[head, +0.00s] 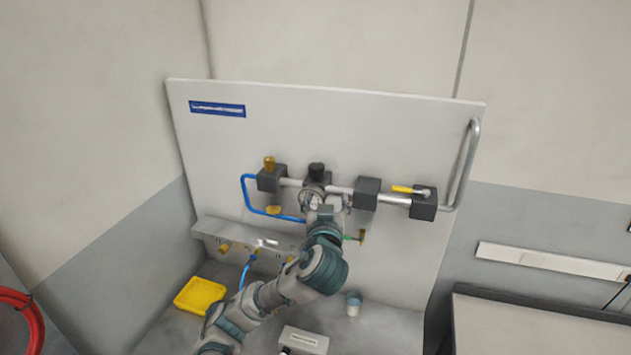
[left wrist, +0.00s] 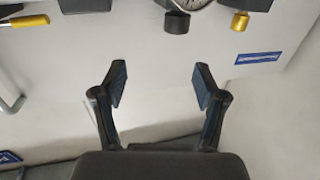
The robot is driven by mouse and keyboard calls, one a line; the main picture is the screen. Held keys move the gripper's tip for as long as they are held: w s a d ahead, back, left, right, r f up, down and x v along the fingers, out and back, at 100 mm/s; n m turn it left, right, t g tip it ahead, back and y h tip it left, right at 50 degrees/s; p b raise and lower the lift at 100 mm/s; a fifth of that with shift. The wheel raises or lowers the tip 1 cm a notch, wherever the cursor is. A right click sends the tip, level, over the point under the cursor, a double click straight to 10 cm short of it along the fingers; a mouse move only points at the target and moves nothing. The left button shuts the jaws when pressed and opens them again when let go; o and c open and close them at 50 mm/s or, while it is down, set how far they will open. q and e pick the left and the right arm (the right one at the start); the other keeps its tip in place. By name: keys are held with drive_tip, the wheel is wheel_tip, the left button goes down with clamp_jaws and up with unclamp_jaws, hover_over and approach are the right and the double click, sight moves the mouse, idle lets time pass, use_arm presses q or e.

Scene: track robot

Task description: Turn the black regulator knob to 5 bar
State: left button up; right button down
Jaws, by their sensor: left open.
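The black regulator knob (head: 316,168) sits on top of the dark regulator block in the middle of the pipe run on the upright panel (head: 400,130). The round white pressure gauge (head: 311,200) is just below it; its reading is too small to tell. In the left wrist view, which is upside down, the knob (left wrist: 177,21) is at the top edge beside the cut-off gauge (left wrist: 196,4). My left gripper (left wrist: 161,83) is open and empty, its two fingers spread and apart from the knob. In the head view my left arm covers the area below the gauge.
A brass-topped block (head: 270,178) stands left of the regulator, and a yellow-handled valve (head: 405,189) is at right. A blue hose (head: 246,195) loops at left. A yellow tray (head: 200,296) and a small cup (head: 353,304) stand below.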

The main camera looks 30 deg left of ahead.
sight(317, 172)
use_arm(q)
drive_tip(key=w+a+p, duration=0.1)
drive_tip(key=w+a, duration=0.2)
drive_tip(key=w, duration=0.1)
drive_tip(key=w+a+n+y+p, duration=0.1)
drive_tip(key=w+a+p, duration=0.1)
drive_tip(key=w+a, duration=0.1)
drive_tip(key=w+a+y+p, duration=0.1)
drive_tip(key=w+a+p, duration=0.1)
drive_tip(key=w+a, duration=0.1)
drive_tip(key=shift+w+a+f+n+g, duration=0.1)
drive_tip(key=shift+w+a+n+g, duration=0.1)
drive_tip(key=shift+w, duration=0.2)
drive_tip(key=shift+w+a+f+n+g, duration=0.1)
drive_tip(key=shift+w+n+g, duration=0.1)
drive_tip(key=shift+w, duration=0.2)
drive_tip(key=shift+w+a+f, duration=0.1)
drive_tip(key=shift+w+a, duration=0.2)
drive_tip(key=shift+w, duration=0.35)
use_arm(e)
wheel_tip(317, 172, up, 5)
drive_tip(key=shift+d+f, duration=0.15)
drive_tip(key=shift+f, duration=0.05)
